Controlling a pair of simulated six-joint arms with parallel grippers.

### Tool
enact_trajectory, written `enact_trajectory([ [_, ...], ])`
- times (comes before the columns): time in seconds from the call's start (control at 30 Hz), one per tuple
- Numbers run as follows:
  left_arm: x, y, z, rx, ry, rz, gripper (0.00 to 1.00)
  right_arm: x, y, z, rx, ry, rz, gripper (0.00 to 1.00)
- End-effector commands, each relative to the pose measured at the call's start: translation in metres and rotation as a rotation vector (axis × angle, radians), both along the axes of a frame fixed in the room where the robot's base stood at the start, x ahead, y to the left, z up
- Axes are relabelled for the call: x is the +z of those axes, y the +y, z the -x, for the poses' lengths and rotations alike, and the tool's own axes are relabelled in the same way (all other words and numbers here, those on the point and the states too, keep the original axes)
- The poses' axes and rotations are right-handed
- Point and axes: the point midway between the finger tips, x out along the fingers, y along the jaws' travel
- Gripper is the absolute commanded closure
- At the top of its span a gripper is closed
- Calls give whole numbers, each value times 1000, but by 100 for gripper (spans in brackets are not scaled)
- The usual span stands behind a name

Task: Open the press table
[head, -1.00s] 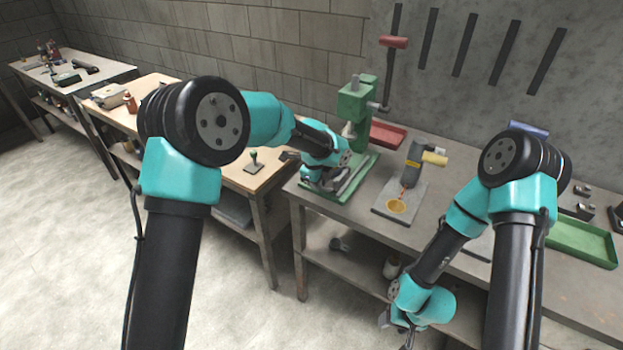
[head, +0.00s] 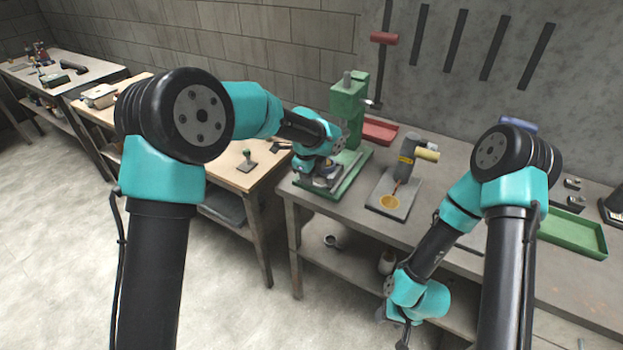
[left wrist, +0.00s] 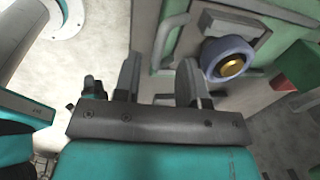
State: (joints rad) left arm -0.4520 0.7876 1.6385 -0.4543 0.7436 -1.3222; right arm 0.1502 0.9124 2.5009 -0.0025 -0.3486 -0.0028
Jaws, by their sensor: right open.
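A green press (head: 348,105) with a red-tipped lever (head: 384,39) stands on a green base plate (head: 352,172) at the left end of the grey workbench. My left gripper (head: 318,180) is low at the front of this plate and partly hides it. In the left wrist view its two fingers (left wrist: 160,85) are apart. A pale curved handle (left wrist: 168,40) runs down toward the gap between them; I cannot tell whether they touch it. A blue-grey ring with a brass centre (left wrist: 228,62) is to the right. My right gripper (head: 404,336) hangs low before the bench, its fingers barely visible.
A red tray (head: 380,131) is behind and a green tray (head: 572,233) is at the right. A wooden bench (head: 225,165) stands at the left.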

Motion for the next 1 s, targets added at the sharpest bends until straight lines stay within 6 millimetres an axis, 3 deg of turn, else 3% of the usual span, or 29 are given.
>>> enact_trajectory([
  [0.6, 117, 10, 18, 0, -3, 2, 62, 0, 0, 0, 0, 0, 0, 45],
  [0.8, 140, 12, 21, 1, -2, 1, 62, 0, 0, 0, 0, 0, 0, 45],
  [1.0, 145, 13, 22, 1, 0, 0, 62, 0, 0, 0, 0, 0, 0, 45],
])
